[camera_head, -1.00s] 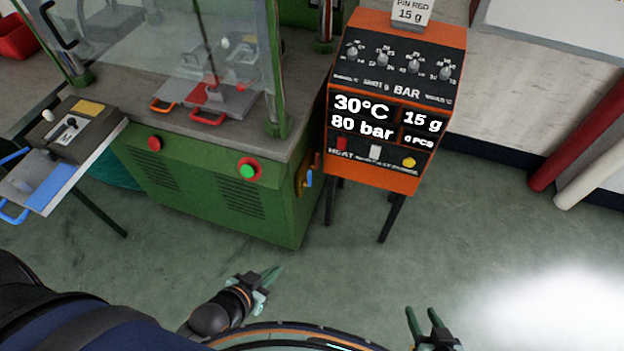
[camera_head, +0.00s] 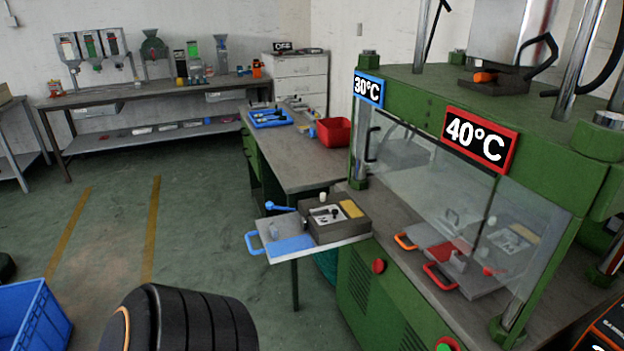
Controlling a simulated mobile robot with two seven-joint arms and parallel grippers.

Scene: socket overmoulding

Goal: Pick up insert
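No part can be surely told as the insert at this size. A blue tray (camera_head: 258,124) with small pieces in it lies on the grey workbench (camera_head: 300,172). An open mould (camera_head: 350,227) with a small pale and dark piece in its cavity rests on a grey plate with blue handles, left of the green press (camera_head: 362,290). Neither of my grippers shows now. Only a black ribbed part of my own arm is in view at the bottom.
A red bin (camera_head: 334,133) stands on the workbench beside the press. A blue crate (camera_head: 35,318) is on the floor at the lower left. A far bench (camera_head: 150,96) carries several dispensers. The floor between is clear. The press has a clear guard in front.

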